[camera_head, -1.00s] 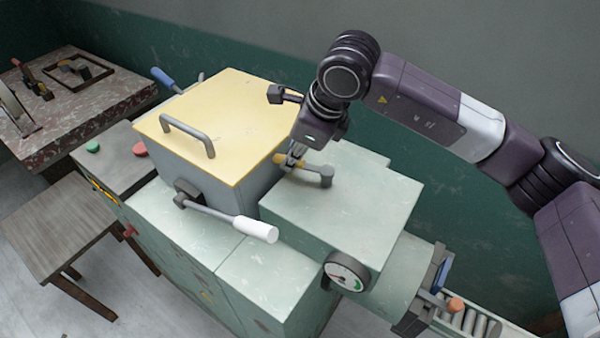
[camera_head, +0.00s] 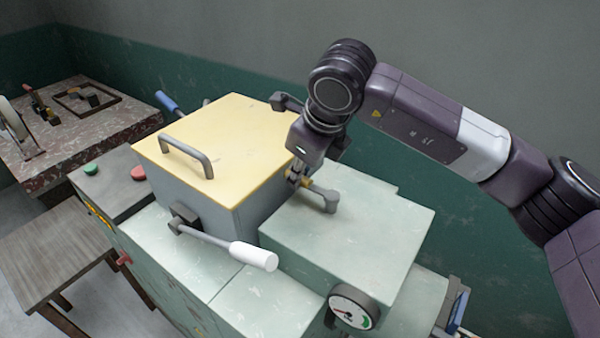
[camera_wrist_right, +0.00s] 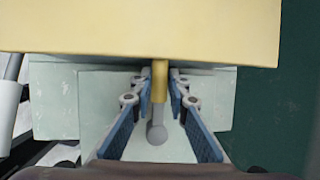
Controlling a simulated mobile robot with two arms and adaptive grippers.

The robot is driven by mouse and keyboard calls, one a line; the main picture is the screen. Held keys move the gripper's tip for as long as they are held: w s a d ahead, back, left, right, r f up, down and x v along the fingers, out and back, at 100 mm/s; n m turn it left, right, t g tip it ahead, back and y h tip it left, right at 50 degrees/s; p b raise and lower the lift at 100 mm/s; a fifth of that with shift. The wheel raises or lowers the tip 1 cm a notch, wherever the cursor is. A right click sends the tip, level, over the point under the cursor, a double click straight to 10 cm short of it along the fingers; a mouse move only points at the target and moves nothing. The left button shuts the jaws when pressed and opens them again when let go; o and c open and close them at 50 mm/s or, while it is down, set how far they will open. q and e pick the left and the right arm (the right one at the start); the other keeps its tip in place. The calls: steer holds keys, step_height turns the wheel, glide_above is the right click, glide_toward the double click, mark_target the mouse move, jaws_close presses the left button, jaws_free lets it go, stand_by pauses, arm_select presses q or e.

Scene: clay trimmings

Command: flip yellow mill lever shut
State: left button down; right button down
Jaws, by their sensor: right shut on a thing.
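The yellow-handled lever (camera_head: 309,185) is on top of the pale green mill block, right of the yellow-lidged hopper. Its grey arm runs to a round pivot (camera_head: 329,202) on the block. My right gripper (camera_head: 297,178) is at the handle end, beside the lid's edge, and hides part of it. In the right wrist view, the yellow handle (camera_wrist_right: 160,82) lies between the two blue-padded fingers of the right gripper (camera_wrist_right: 161,76), which is shut on it; the lid overhangs the far end. My left gripper is not in view.
The yellow lid (camera_head: 215,140) with its grey handle stands close left of the gripper. A white-gripped lever (camera_head: 253,256) sticks out in front. A gauge (camera_head: 352,308) is on the block's front. The block's top is otherwise clear.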

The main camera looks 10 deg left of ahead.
steer(key=c, duration=1.8)
jaws_free()
steer(key=shift+w+r, duration=0.1)
steer(key=shift+c, duration=0.2)
steer(key=v, duration=1.2)
